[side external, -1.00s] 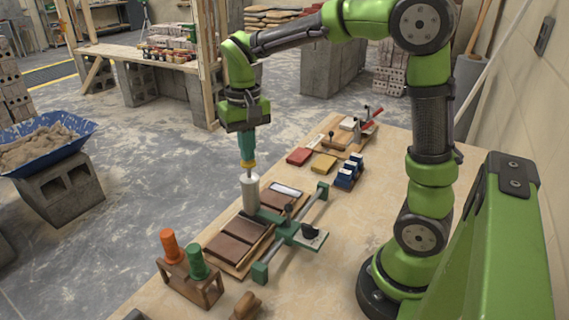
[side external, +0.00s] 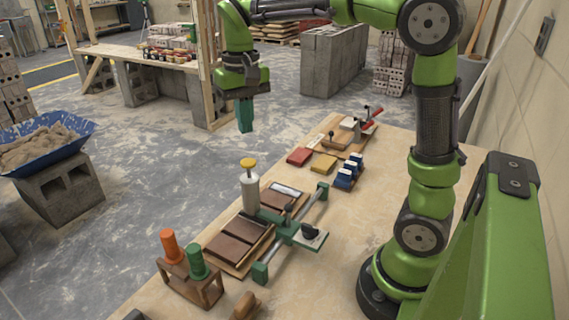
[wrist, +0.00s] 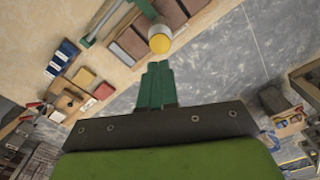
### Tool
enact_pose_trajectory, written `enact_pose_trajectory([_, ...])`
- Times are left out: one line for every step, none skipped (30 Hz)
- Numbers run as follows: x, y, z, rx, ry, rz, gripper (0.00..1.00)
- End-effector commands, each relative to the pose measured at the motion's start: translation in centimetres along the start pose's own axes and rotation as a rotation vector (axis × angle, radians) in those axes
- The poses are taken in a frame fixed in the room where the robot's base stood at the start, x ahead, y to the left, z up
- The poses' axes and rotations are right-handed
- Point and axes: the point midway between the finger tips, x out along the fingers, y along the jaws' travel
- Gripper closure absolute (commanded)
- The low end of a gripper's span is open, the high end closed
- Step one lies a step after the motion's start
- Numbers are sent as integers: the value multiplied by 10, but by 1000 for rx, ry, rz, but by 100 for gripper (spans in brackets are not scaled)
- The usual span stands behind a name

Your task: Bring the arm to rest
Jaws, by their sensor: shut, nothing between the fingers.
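My gripper (side external: 245,115) hangs pointing down above the far left edge of the bench, with its green fingers together and nothing between them. It also shows in the wrist view (wrist: 158,68). A grey bottle with a yellow cap (side external: 249,185) stands upright below the fingers, apart from them, beside the brown tiles. Its yellow cap (wrist: 159,41) shows just beyond the fingertips in the wrist view.
A tile board with brown tiles (side external: 240,246) and a green clamp-like tool (side external: 285,229) lie by the bottle. A wooden rack (side external: 189,281) holds orange and green handles. Coloured blocks (side external: 348,170) stand farther back. Bare bench (side external: 375,200) lies near my base.

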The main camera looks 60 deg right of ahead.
Motion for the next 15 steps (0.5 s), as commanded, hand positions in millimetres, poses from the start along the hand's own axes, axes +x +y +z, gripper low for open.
enact_pose_trajectory([-2,0,0,1,0,0,100])
enact_pose_trajectory([-3,0,0,1,0,0,100])
enact_pose_trajectory([-4,0,0,1,-1,0,100])
enact_pose_trajectory([-4,0,0,1,-1,0,100])
enact_pose_trajectory([-4,0,0,1,-1,1,100])
enact_pose_trajectory([-4,0,0,0,-1,0,100])
enact_pose_trajectory([-4,0,0,0,-1,0,100])
enact_pose_trajectory([-4,0,0,0,-1,0,100])
enact_pose_trajectory([-4,0,0,0,-1,0,100])
enact_pose_trajectory([-4,0,0,1,-1,0,100])
enact_pose_trajectory([-4,0,0,0,2,0,100])
enact_pose_trajectory([-4,0,-2,-3,9,0,100])
enact_pose_trajectory([-4,0,-3,-8,17,-3,100])
enact_pose_trajectory([-2,-1,-4,-15,23,-6,100])
enact_pose_trajectory([4,-2,-5,-26,27,-11,100])
